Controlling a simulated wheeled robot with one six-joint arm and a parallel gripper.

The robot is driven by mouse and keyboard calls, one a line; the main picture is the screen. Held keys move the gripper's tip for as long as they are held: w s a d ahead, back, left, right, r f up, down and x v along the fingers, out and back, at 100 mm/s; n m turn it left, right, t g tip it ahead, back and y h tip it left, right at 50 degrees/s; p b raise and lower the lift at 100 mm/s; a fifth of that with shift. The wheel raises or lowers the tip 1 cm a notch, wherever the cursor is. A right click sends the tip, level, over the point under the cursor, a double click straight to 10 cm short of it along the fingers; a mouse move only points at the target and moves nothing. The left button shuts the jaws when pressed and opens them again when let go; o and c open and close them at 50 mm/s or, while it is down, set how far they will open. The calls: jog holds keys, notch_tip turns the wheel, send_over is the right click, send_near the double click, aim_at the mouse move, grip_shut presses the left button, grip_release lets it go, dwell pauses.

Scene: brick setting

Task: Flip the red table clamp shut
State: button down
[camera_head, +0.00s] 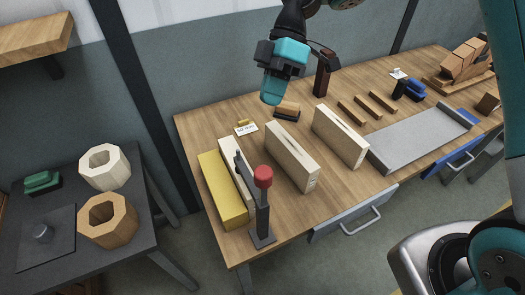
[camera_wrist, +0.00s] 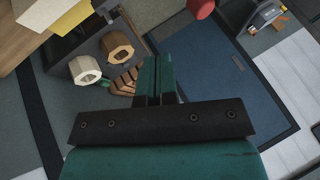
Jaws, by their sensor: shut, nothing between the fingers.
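The table clamp (camera_head: 262,215) stands at the front left of the wooden workbench, with a dark base, an upright dark post and a red knob on top. A dark bar (camera_head: 240,165) slants up and back from it beside a pale board (camera_head: 232,165). Whether its jaw presses on anything, I cannot tell. The red knob (camera_wrist: 200,7) also shows at the top edge of the wrist view. My gripper (camera_head: 271,97) is shut and empty, above the bench's back part, behind and higher than the clamp. Its closed teal fingers (camera_wrist: 156,78) point away from the wrist camera.
A yellow block (camera_head: 222,192) lies left of the clamp. Two pale upright boards (camera_head: 292,158) (camera_head: 340,137) stand to its right. A grey tray (camera_head: 420,135) lies farther right. A dark side table (camera_head: 130,240) holds hexagonal rings. Air above the clamp is clear.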

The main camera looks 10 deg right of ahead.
aim_at(263, 189)
jog(key=s+a+f+p, duration=0.3)
jog(key=s+f, duration=0.4)
jog(key=s, duration=0.1)
jog(key=shift+s+a, duration=0.15)
jog(key=shift+f, duration=0.15)
